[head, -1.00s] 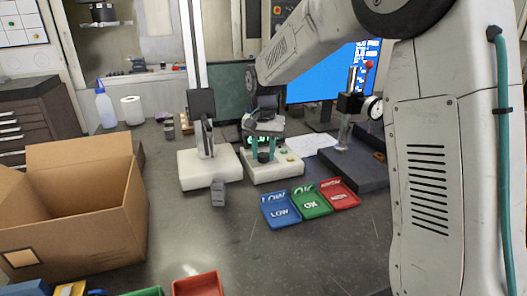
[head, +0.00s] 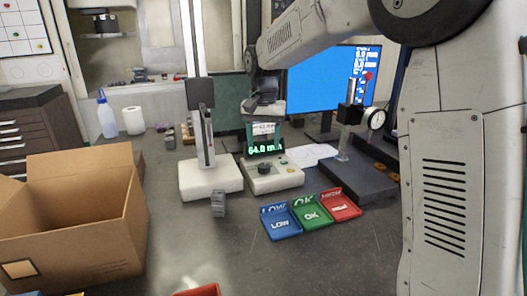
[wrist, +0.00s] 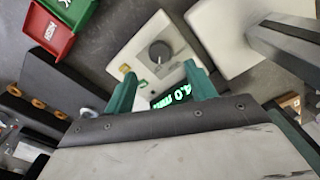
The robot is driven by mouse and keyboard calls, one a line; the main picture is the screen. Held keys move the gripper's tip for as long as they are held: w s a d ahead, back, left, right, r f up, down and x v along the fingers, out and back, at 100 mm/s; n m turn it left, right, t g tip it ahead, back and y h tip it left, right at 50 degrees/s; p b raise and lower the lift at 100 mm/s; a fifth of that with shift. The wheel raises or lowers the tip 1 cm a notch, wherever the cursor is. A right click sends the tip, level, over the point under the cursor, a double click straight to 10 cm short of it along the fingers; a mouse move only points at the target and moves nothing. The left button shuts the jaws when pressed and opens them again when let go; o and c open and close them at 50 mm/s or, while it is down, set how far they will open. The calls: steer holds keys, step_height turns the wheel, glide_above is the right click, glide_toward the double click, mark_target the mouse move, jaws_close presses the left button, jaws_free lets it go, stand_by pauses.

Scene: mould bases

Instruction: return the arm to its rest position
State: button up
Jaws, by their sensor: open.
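My gripper (head: 263,138) is in front of the measuring device in the head view, above its white base (head: 275,178). Its two teal fingers are spread apart with nothing between them. In the wrist view, the open fingers (wrist: 163,84) reach over the device, with its dark knob (wrist: 159,51) and lit green display (wrist: 171,97) between and beyond them. The display (head: 266,149) also shows in the head view behind the fingertips. My arm comes down from the upper right.
A white-based stand (head: 210,182) is left of the device, with a small grey block (head: 218,204) in front. Blue (head: 283,224), green (head: 312,214) and red (head: 341,205) trays lie front right. A dial gauge stand (head: 365,180) is at right, a cardboard box (head: 110,225) at left.

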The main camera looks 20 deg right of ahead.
steer(key=shift+r, duration=0.3)
steer(key=shift+s+f+n, duration=0.25)
steer(key=shift+f+n, duration=0.05)
steer(key=shift+n, duration=0.1)
steer(key=s+d+n, duration=0.1)
steer(key=s+n, duration=0.1)
steer(key=s, duration=1.6)
steer(key=s+d+n+t, duration=0.1)
steer(key=s+d+n, duration=0.1)
steer(key=s, duration=1.6)
steer(key=shift+s+f+n, duration=0.3)
steer(key=shift+f+n, duration=0.15)
steer(key=shift+n, duration=0.05)
steer(key=shift+d, duration=0.1)
